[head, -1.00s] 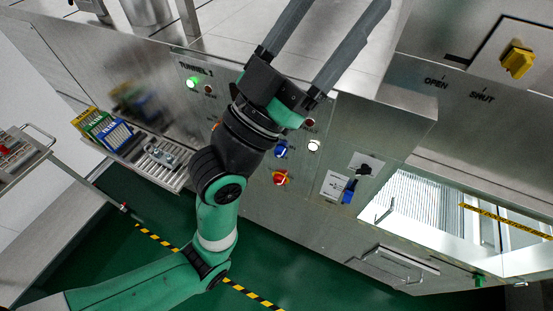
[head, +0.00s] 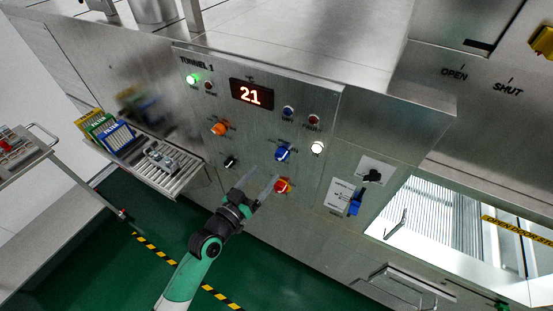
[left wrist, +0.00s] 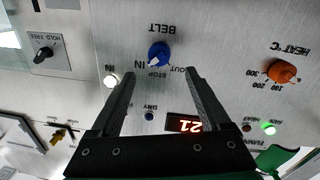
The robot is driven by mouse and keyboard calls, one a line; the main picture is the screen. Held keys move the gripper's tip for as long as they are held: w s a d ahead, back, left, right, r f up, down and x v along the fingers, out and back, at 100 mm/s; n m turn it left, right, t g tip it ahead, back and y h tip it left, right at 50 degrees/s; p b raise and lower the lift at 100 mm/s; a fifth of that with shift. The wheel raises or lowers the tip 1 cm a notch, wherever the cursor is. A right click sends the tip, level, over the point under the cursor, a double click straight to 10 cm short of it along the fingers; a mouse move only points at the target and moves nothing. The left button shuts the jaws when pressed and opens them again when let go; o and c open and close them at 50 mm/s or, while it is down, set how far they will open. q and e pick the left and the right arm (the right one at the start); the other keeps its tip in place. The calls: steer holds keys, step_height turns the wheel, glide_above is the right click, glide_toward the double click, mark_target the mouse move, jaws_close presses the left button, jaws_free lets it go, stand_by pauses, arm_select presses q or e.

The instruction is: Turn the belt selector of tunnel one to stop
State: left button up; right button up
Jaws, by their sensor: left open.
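The belt selector is a blue knob (head: 283,153) on the steel tunnel one panel (head: 262,125). In the left wrist view the panel appears upside down, and the blue knob (left wrist: 159,54) sits under the BELT label with IN, STOP and OUT marks. Its pale pointer slants lower left there, toward the IN side rather than straight at STOP. My left gripper (head: 260,180) is open and empty, in front of the panel. In the left wrist view its fingertips (left wrist: 160,73) straddle the line to the knob, apparently without touching it. My right gripper is not in view.
An orange heat knob (head: 220,128), a red-and-yellow knob (head: 283,186) and a lit 21 display (head: 251,94) share the panel. A black hold/free switch (head: 372,176) and blue handle (head: 355,203) are to the right. A roller shelf (head: 165,167) juts out left.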

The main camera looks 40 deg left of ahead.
mark_target(278, 159)
arm_select(q)
steer(key=w, duration=0.2)
steer(key=w+a, duration=0.1)
steer(key=w, duration=0.4)
steer(key=shift+w+a, duration=0.25)
steer(key=shift+w, duration=0.1)
jaws_close()
